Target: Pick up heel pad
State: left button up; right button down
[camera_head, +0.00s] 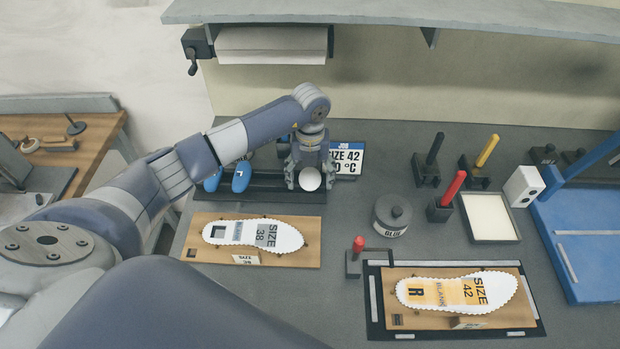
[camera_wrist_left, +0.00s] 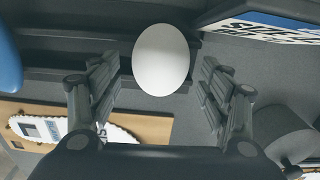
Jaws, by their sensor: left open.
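The heel pad looks like a round white disc (camera_head: 310,179) in the head view, at the right part of a dark rack at the back of the bench. In the left wrist view the white pad (camera_wrist_left: 161,60) is a pale oval between and beyond the fingertips. My left gripper (camera_head: 310,168) points down right at the pad; in the left wrist view the gripper (camera_wrist_left: 160,95) is open, one finger on each side, with gaps to the pad. Whether it touches the pad cannot be told. My right gripper is not in view.
Blue insole pieces (camera_head: 241,176) stand left of the gripper on the dark rack (camera_head: 268,192). A job sign (camera_head: 347,158) is close on the right. A size 38 board (camera_head: 196,232) lies in front, a size 42 board (camera_head: 400,320) front right. A glue pot (camera_head: 393,215) stands right.

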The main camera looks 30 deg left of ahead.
aim_at(310, 184)
pick_arm(q)
jog(key=shift+s, duration=0.1)
jog(key=c, duration=0.8)
jog(key=shift+o, duration=0.2)
jog(key=shift+r, duration=0.1)
jog(key=shift+r+p, duration=0.2)
jog(key=shift+p, duration=0.15)
jog(key=r+b, duration=0.2)
jog(key=r, duration=0.1)
jog(key=shift+s+d+b, duration=0.15)
jog(key=shift+s+b, duration=0.15)
jog(key=s+d+r+b, duration=0.2)
jog(key=s+d+b, duration=0.2)
jog(key=s, duration=0.9)
jog(key=shift+s+d, duration=0.4)
jog(key=shift+d, duration=0.75)
